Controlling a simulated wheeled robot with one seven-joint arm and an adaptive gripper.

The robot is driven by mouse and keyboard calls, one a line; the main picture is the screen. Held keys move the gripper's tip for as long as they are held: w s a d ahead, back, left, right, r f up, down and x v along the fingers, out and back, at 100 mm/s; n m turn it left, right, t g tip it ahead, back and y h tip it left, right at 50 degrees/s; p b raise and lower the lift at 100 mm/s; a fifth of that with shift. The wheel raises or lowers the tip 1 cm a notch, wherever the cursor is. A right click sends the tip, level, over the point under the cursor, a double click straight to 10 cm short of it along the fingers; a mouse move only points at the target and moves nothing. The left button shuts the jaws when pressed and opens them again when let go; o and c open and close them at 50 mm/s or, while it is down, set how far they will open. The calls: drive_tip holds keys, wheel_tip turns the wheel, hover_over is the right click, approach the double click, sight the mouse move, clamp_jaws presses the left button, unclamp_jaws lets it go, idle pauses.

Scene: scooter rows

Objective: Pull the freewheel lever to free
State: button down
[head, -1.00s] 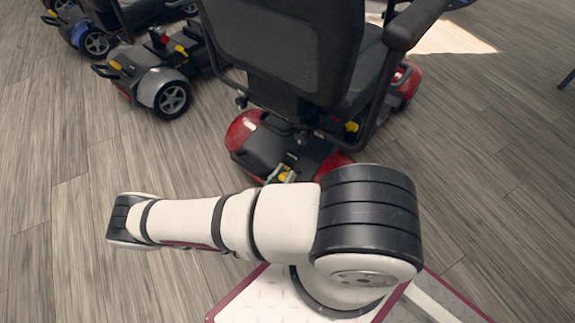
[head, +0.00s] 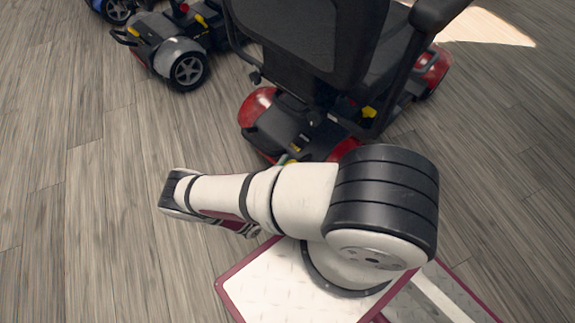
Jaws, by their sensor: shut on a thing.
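The red and black scooter (head: 262,105) stands with its rear towards me at upper middle, just beyond my arm. A small yellow part (head: 292,161) shows low on its rear, at the upper edge of my white arm. It may be the freewheel lever, but the arm covers most of that spot and I cannot tell its position. My gripper is hidden behind or below my arm, so its fingers and any contact with the lever do not show.
A second scooter with grey fenders (head: 187,72) stands at upper left, and part of a blue one (head: 117,10) is behind it. The black seat (head: 300,35) overhangs the red scooter. The wooden floor (head: 80,200) at left is clear.

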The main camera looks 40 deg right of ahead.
drive_tip(key=c, duration=1.2)
unclamp_jaws()
drive_tip(key=shift+f, duration=0.15)
drive_tip(key=shift+c, duration=0.2)
wheel_tip(320, 180, up, 10)
drive_tip(key=shift+r, duration=0.1)
